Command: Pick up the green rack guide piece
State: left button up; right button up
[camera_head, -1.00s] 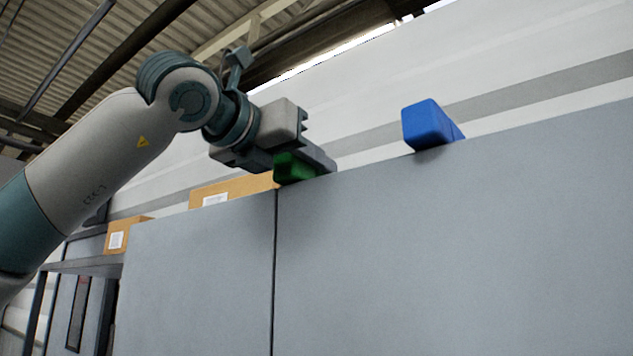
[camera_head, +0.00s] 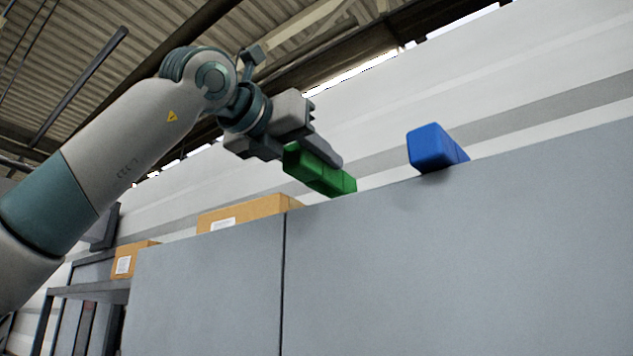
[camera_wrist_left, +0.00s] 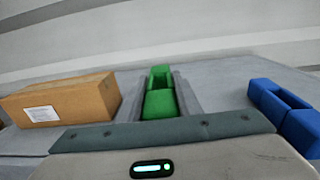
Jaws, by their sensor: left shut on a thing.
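The green rack guide piece (camera_head: 322,173) is a long block with an open slot, held between the fingers of my left gripper (camera_head: 308,150), above the top edge of the grey cabinet. In the left wrist view the green piece (camera_wrist_left: 160,97) lies between the two grey fingers (camera_wrist_left: 160,90), which are shut on it. My right gripper is in neither view.
A blue piece of similar shape (camera_head: 432,148) stands on the grey cabinet (camera_head: 450,260) to the right; it also shows in the left wrist view (camera_wrist_left: 285,110). A cardboard box (camera_head: 245,213) is left of the gripper, with a smaller box (camera_head: 133,260) farther left.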

pick_arm(q)
notch_tip(320, 180, up, 5)
jog(key=shift+f, duration=0.1)
dwell(0.3)
dwell(0.4)
